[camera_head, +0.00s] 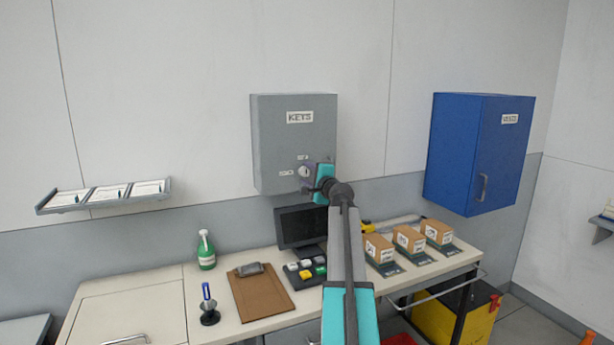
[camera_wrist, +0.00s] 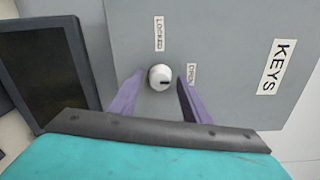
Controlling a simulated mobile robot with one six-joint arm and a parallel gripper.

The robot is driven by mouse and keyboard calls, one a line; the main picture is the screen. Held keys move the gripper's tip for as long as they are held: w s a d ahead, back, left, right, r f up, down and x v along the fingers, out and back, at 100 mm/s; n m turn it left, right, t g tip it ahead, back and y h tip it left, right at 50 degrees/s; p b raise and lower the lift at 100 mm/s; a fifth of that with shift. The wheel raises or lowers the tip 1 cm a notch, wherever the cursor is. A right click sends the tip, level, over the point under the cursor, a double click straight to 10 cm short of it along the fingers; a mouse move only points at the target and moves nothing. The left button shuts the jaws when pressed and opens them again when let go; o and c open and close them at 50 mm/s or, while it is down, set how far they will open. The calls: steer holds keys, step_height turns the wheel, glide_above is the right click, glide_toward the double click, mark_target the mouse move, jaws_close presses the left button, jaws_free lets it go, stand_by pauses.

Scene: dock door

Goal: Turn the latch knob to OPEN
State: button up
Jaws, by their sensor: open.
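The latch knob (camera_wrist: 160,77) is a small round white knob on the front of the grey KEYS cabinet (camera_head: 280,130). In the wrist view a LOCKED label (camera_wrist: 159,33) is above it and an OPEN label (camera_wrist: 191,73) is to its right. A short dark mark on the knob lies toward its right side, the OPEN side; it is small. My gripper (camera_wrist: 160,85) is open, its purple fingers on either side of the knob, with gaps showing. The knob also shows in the head view (camera_head: 304,172), just left of my gripper (camera_head: 310,186).
A dark monitor (camera_head: 301,227) stands below the cabinet on the workbench (camera_head: 160,307). Several brown boxes (camera_head: 378,248) sit on the bench's right side. A blue cabinet (camera_head: 470,150) hangs to the right. The wall between the cabinets is clear.

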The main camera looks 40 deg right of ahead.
steer(key=b+v, duration=0.4)
steer(key=v, duration=0.9)
steer(key=shift+s, duration=0.3)
steer(key=shift+a, duration=0.1)
stand_by(0.4)
